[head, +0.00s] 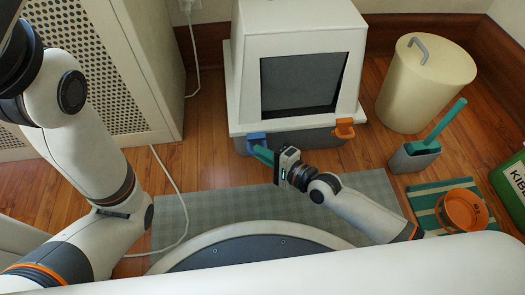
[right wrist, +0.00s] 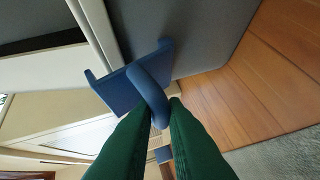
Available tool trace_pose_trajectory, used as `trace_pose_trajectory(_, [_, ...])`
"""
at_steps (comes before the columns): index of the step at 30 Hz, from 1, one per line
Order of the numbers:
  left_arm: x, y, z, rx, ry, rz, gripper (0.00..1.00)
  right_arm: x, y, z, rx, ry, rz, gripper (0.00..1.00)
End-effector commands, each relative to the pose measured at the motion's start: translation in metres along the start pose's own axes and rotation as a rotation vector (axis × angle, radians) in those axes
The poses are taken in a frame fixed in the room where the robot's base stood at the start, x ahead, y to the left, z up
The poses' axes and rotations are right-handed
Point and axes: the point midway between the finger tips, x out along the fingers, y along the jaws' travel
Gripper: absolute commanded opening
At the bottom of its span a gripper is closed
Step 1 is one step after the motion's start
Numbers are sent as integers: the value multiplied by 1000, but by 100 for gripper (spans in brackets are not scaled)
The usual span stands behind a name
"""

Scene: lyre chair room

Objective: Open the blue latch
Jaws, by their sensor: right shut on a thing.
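The blue latch (head: 256,138) is at the front left of the white and grey box (head: 237,100), at the seam between its white top and grey base. In the right wrist view the blue latch (right wrist: 117,88) shows as a plate with a curved blue loop. My right gripper (head: 262,154) has green fingers, which are shut on the latch's loop in the right wrist view (right wrist: 165,108). The fingertips partly hide the loop's end. My left arm shows at the left of the head view, but its gripper is out of view.
An orange latch (head: 344,128) is at the box's front right. A cream bin (head: 425,90), a grey holder with a teal-handled tool (head: 414,156) and an orange bowl (head: 463,212) on a striped mat stand to the right. A white cable crosses the floor at left.

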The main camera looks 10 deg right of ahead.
Motion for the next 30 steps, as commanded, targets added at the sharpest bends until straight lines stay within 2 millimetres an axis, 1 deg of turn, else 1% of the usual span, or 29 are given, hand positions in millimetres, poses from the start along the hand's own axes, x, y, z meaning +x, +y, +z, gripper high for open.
trace_pose_trajectory(1, [0,0,0,0,0,0,36,0,-4,1,-23,1,17,0])
trace_pose_trajectory(15, [0,0,0,1,1,0,36,1,-23,2,-246,10,268,0])
trace_pose_trajectory(22, [-1,0,0,1,1,0,36,2,-28,3,-310,13,342,0])
trace_pose_trajectory(30, [-1,0,0,1,1,0,36,3,-30,4,-335,14,370,0])
